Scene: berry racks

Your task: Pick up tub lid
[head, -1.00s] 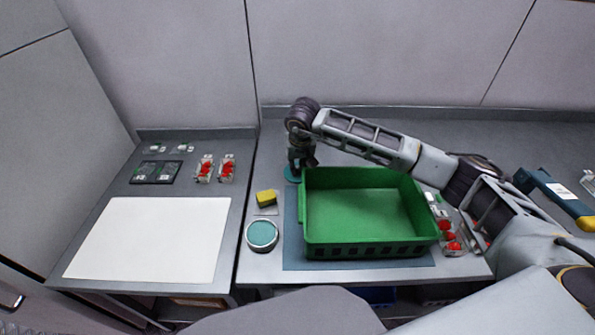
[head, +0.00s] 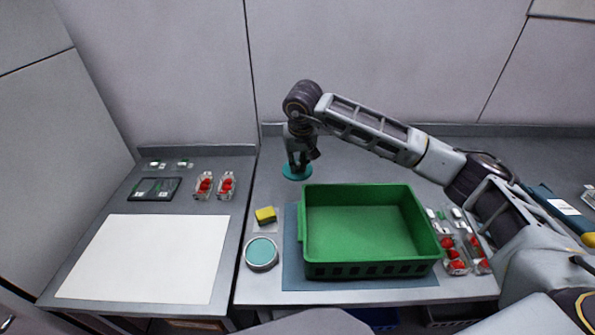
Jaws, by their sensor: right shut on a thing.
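The tub lid (head: 297,172) is a round, flat, teal disc behind the back left corner of the green crate. My right gripper (head: 298,163) points down over it and is shut on it. The lid looks roughly level; whether it touches the counter or hangs just above it is hard to tell. A round tub (head: 262,254) with a grey rim and teal inside stands at the front left of the same counter. My left gripper is not in view.
A green crate (head: 369,270) stands empty on a blue mat (head: 291,263). A yellow sponge (head: 265,214) lies behind the tub. Punnets with red berries (head: 455,262) stand right of the crate. A white board (head: 145,258) covers the left counter's front, with punnets (head: 204,185) and a dark scale (head: 154,189) behind.

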